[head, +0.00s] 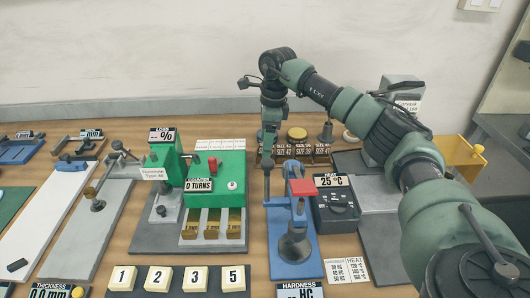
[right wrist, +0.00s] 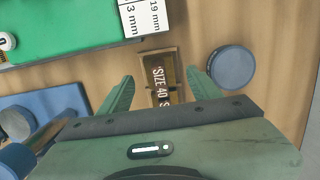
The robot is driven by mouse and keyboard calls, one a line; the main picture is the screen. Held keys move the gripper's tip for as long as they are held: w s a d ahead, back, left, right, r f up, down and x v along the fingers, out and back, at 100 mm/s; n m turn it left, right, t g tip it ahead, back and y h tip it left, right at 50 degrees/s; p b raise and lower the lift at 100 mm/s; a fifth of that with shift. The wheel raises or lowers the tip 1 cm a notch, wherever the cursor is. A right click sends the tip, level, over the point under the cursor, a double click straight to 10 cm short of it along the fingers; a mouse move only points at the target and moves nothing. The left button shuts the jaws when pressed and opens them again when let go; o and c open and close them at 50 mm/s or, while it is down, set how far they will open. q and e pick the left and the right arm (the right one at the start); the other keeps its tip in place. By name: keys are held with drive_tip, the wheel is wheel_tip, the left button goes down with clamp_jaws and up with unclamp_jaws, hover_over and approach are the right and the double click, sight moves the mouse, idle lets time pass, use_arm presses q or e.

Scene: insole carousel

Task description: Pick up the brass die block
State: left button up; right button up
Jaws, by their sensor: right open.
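My right gripper (head: 268,160) reaches down beside the rack of size-marked pieces (head: 318,158) at the back of the bench. In the right wrist view the right gripper (right wrist: 158,88) is open, with one finger on each side of a brass-brown piece (right wrist: 161,56) with SIZE 40 lettering. No contact shows, and its near end is hidden by the gripper body. I cannot tell for sure whether this is the brass die block. A round brass-coloured piece (head: 297,132) stands behind the rack. My left gripper is not in view.
A green machine (head: 225,165) with brass blocks in front stands to the left. A blue press (head: 293,245) and a dark heat box (head: 338,205) stand in front of the rack. In the right wrist view, a blue-grey round piece (right wrist: 232,67) is right of the fingers.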

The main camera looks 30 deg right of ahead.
drive_tip(key=shift+w+a+f, duration=0.1)
drive_tip(key=shift+a+f, duration=0.05)
drive_tip(key=shift+f, duration=0.75)
clamp_jaws()
drive_tip(key=shift+r, duration=0.1)
wheel_tip(320, 180, up, 9)
drive_tip(key=shift+r+b, duration=0.15)
drive_tip(key=shift+b, duration=0.2)
drive_tip(key=shift+w+a+f+g+h+p, duration=0.1)
drive_tip(key=shift+f+g+h, duration=0.2)
drive_tip(key=shift+f, duration=1.15)
drive_tip(key=shift+w+a+f+g+h+p, duration=0.15)
drive_tip(key=shift+f+h, duration=0.2)
drive_tip(key=shift+f, duration=1.15)
drive_tip(key=shift+s+a+f+g+h+p, duration=0.1)
drive_tip(key=shift+f+g+h, duration=0.2)
drive_tip(key=shift+f, duration=1.15)
drive_tip(key=shift+f, duration=0.6)
unclamp_jaws()
